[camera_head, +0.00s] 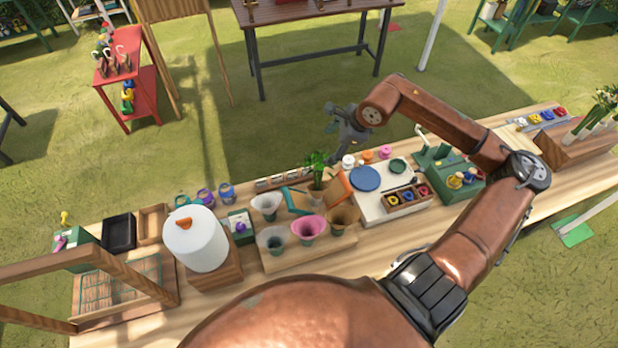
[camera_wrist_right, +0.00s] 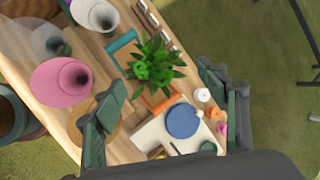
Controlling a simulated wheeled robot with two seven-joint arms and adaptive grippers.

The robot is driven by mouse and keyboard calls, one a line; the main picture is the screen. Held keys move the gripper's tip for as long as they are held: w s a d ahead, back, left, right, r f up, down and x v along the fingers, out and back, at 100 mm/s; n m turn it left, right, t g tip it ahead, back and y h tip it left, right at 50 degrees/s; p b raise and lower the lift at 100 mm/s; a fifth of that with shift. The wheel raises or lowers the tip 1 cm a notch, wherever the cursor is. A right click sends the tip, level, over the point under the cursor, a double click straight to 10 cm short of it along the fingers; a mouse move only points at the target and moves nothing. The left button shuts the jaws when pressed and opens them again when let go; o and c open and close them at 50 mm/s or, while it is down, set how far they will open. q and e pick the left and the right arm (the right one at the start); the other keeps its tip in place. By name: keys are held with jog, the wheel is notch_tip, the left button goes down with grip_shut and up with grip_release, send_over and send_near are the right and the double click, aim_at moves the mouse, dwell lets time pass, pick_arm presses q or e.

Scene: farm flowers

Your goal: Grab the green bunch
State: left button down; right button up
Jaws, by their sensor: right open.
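A green leafy bunch (camera_head: 317,172) stands upright near the back edge of the long wooden table, between the cups and the white board. In the right wrist view the bunch (camera_wrist_right: 155,65) shows from above, with brighter green tufts in its middle. My right gripper (camera_head: 336,140) is open and empty, above and just behind the bunch in the head view. In the wrist view the fingers of the right gripper (camera_wrist_right: 160,80) are apart, with the bunch between and beyond their tips. The base of the bunch is hidden by its leaves. My left gripper is not in view.
Close to the bunch are a teal frame (camera_head: 296,200), an orange-brown frame (camera_head: 338,188), a pink cup (camera_head: 309,229) and a white board with a blue plate (camera_head: 365,179). A white canister (camera_head: 195,240) stands left. Another green bunch (camera_head: 606,100) is far right.

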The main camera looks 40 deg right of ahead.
aim_at(320, 165)
jog(key=f+b, duration=0.5)
jog(key=f, duration=0.2)
jog(key=shift+w+b, duration=0.35)
jog(key=shift+b, duration=0.05)
jog(key=shift+f, duration=0.35)
jog(key=p+x, duration=0.1)
jog(key=x, duration=0.6)
jog(key=shift+s+f, duration=0.1)
jog(key=shift+f, duration=0.2)
jog(key=shift+s, duration=0.1)
jog(key=shift+c, duration=0.4)
jog(key=shift+c, duration=0.8)
jog(key=shift+r, duration=0.1)
grip_shut()
